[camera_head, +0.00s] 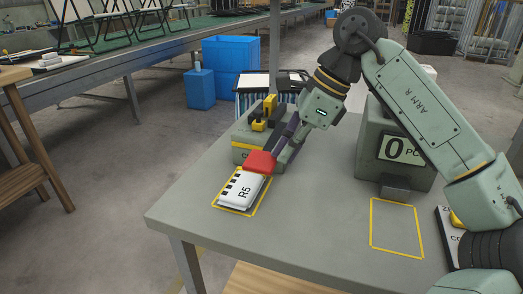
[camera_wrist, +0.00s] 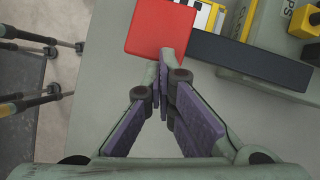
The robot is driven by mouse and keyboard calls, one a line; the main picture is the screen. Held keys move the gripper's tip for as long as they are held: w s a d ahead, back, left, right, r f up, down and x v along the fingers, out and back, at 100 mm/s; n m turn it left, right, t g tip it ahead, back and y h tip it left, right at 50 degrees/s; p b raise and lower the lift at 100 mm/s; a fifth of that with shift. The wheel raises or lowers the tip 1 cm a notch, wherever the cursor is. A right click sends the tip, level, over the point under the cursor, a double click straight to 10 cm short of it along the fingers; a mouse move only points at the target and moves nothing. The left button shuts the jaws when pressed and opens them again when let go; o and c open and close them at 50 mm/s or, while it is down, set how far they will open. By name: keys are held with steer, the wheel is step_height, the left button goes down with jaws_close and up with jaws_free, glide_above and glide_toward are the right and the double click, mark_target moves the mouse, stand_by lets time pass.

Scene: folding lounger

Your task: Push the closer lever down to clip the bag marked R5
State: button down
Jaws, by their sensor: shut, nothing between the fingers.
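The white bag marked R5 (camera_head: 243,191) lies inside a yellow outline on the grey table. The closer (camera_head: 243,152) stands behind it, a grey-green body with a yellow band. Its dark lever ends in a red pad (camera_head: 261,162), which overlaps the far end of the bag; I cannot tell whether it presses on it. In the wrist view the red pad (camera_wrist: 158,27) and dark lever bar (camera_wrist: 250,61) show ahead of my gripper (camera_wrist: 163,78). My gripper is shut and empty, its fingertips at the pad's near edge. Contact is unclear.
A grey box with a display reading 0 (camera_head: 398,148) stands at the right. An empty yellow outline (camera_head: 396,229) is in front of it. Yellow parts (camera_head: 264,118) stand on the closer. Blue bins (camera_head: 231,65) are on the floor behind. The table's front middle is clear.

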steer(key=shift+r, duration=0.1)
steer(key=v, duration=1.2)
